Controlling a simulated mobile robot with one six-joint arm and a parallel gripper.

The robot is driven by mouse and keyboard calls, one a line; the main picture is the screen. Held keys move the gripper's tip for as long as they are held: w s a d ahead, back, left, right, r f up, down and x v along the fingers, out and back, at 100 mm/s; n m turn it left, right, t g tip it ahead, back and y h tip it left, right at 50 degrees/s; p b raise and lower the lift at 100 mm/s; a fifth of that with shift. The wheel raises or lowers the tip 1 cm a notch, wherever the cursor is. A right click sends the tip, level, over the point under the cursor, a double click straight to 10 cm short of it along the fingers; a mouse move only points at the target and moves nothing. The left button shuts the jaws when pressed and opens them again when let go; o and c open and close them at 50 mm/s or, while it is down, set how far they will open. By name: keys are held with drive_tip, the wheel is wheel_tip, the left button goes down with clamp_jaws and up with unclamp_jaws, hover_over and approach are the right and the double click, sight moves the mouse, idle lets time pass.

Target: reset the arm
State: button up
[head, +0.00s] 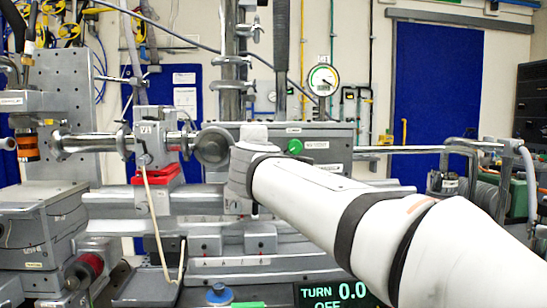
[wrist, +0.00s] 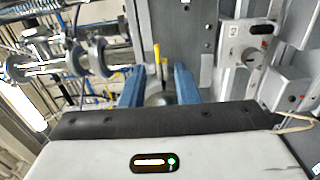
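My white arm reaches from the lower right of the head view towards the beamline equipment in the middle. Its far end covers my gripper there, so the fingers are hidden. In the wrist view my gripper (wrist: 159,82) shows two blue fingers standing apart. A grey rounded surface and a yellow upright piece (wrist: 157,54) show between or beyond them. I see nothing clearly held. I cannot tell how far the fingers are from the equipment.
A metal beam pipe (head: 88,144) runs at the left, near a red block (head: 156,175). A grey box with a green button (head: 295,146) stands behind my arm. A display (head: 335,294) is low in front. A pressure gauge (head: 323,80) and blue door (head: 437,85) are behind.

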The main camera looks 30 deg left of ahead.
drive_tip(key=w+d+f+m+h+p, duration=0.1)
drive_tip(key=w+d+m+h+p, duration=0.2)
drive_tip(key=d, duration=0.4)
drive_tip(key=w+d+f+m+h+p, duration=0.1)
drive_tip(key=w+d+m+h+p, duration=0.15)
drive_tip(key=d, duration=0.55)
drive_tip(key=s+d+f+m+g+h+p, duration=0.1)
drive_tip(key=d+f+m+g+h+p, duration=0.2)
drive_tip(key=d, duration=0.6)
drive_tip(key=s+d+f+m+g+h+p, duration=0.15)
drive_tip(key=d+m+p, duration=0.25)
drive_tip(key=d, duration=0.5)
drive_tip(key=s+d+f+m+g+p, duration=0.3)
drive_tip(key=s+d, duration=0.3)
drive_tip(key=s+d+f+m+g+p, duration=0.2)
drive_tip(key=s+d+f+m+p, duration=0.2)
drive_tip(key=s+d, duration=0.25)
drive_tip(key=s+d+f+m+g+p, duration=0.2)
drive_tip(key=s+f+m+g+p, duration=0.1)
drive_tip(key=s, duration=0.7)
drive_tip(key=shift+d+f+m+y, duration=0.4)
drive_tip(key=shift+f+m, duration=0.2)
drive_tip(key=shift+m, duration=0.25)
drive_tip(key=shift+a, duration=0.1)
